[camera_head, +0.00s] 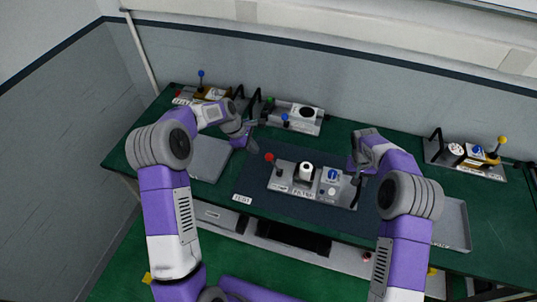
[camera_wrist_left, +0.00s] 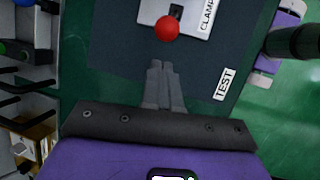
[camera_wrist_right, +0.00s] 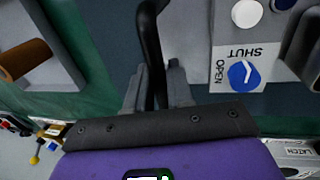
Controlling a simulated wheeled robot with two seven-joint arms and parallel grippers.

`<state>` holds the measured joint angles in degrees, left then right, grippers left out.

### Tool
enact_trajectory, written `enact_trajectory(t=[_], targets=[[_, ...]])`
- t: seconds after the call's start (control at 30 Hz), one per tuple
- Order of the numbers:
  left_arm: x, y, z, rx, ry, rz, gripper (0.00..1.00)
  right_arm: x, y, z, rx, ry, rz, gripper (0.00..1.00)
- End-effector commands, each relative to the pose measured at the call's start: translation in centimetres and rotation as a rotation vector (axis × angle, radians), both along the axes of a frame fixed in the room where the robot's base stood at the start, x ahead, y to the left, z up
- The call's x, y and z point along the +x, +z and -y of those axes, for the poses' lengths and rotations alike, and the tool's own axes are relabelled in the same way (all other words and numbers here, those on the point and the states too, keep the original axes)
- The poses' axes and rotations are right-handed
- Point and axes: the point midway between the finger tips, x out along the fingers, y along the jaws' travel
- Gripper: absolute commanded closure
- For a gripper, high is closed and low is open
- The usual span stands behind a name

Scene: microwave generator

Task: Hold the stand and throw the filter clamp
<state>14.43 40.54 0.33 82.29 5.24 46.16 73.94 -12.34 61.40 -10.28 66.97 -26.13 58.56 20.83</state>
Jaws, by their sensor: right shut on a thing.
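The grey stand (camera_head: 309,191) lies on the dark mat, with labels, a white cylinder and a blue knob on top. The filter clamp's lever has a red ball (camera_head: 269,157), which also shows in the left wrist view (camera_wrist_left: 166,28) beside the CLAMP label (camera_wrist_left: 208,14). My left gripper (camera_head: 252,148) is shut and empty, its fingertips (camera_wrist_left: 160,66) just short of the red ball and apart from it. My right gripper (camera_wrist_right: 156,76) is shut on the stand's black handle (camera_wrist_right: 151,35) at its right end. In the head view, the right fingers are partly hidden by the arm.
The dark mat (camera_head: 252,181) carries a TEST label. A grey tray (camera_head: 209,158) lies left and another tray (camera_head: 455,222) right. Units with blue (camera_head: 201,73) and yellow (camera_head: 502,139) balls stand at the back. Green table is free between the right units and the mat.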

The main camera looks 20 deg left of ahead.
Motion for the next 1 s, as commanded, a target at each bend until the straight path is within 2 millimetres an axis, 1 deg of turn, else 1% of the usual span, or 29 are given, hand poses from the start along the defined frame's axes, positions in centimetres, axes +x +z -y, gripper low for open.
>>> enact_trajectory(t=[0.03, 0.2, 0.4, 0.6, 1.0], targets=[[0.1, -0.9, 0.3, -0.001, -0.001, -0.004, 1.00, -0.4, -0.6, -0.4, 0.005, 0.002, -0.015, 1.00], [0.5, -3.0, 0.9, -0.001, -0.001, -0.002, 1.00, -0.4, -0.6, -0.4, 0.005, 0.002, -0.015, 1.00], [0.8, -4.5, 1.3, 0.000, 0.000, 0.001, 1.00, -0.4, -0.6, -0.4, 0.005, 0.002, -0.015, 1.00], [0.8, -5.0, 1.4, 0.000, 0.000, 0.000, 1.00, -0.4, -0.6, -0.3, 0.005, 0.002, -0.015, 1.00], [0.8, -5.0, 1.4, 0.000, 0.000, 0.000, 1.00, -0.4, -0.6, -0.3, 0.005, 0.002, -0.015, 1.00]])
